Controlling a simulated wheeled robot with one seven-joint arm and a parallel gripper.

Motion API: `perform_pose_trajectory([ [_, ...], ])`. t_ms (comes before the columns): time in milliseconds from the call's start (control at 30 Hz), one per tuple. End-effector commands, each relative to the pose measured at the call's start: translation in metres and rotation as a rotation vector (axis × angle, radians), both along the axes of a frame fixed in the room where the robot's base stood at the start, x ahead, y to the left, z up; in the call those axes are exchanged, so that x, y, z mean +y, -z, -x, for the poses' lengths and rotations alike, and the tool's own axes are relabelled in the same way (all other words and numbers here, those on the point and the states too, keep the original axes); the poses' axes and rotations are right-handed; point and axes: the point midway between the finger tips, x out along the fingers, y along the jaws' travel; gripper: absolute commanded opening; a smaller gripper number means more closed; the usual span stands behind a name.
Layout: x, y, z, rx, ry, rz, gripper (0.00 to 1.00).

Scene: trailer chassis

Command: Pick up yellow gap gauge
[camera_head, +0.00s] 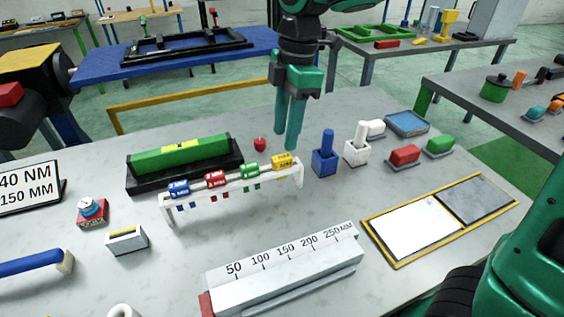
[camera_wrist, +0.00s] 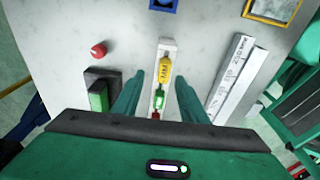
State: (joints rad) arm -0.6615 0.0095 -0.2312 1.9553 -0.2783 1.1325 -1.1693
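The yellow gap gauge (camera_head: 282,161) hangs at the right end of a white rack (camera_head: 232,194), beside the green, red and blue gauges. In the wrist view the yellow gauge (camera_wrist: 165,69) lies in line between my fingertips, farther from the camera. My gripper (camera_head: 289,141) points down above and slightly behind the yellow gauge in the head view. In the wrist view my gripper (camera_wrist: 159,76) is open, its two fingers well apart, with nothing held. The fingers look apart from the gauge; the exact height gap is hard to tell.
A green level (camera_head: 181,155) on a black base stands behind the rack. A red knob-like object (camera_head: 260,144) and a blue holder (camera_head: 325,155) are near my gripper. A long ruler block (camera_head: 283,270) lies in front. Bare tabletop separates the rack and ruler.

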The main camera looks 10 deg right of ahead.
Motion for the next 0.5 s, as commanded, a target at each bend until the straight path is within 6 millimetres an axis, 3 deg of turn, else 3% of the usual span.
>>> perform_pose_trajectory([
  [500, 0.007, 0.052, 0.010, 0.001, 0.002, 0.001, 0.39],
])
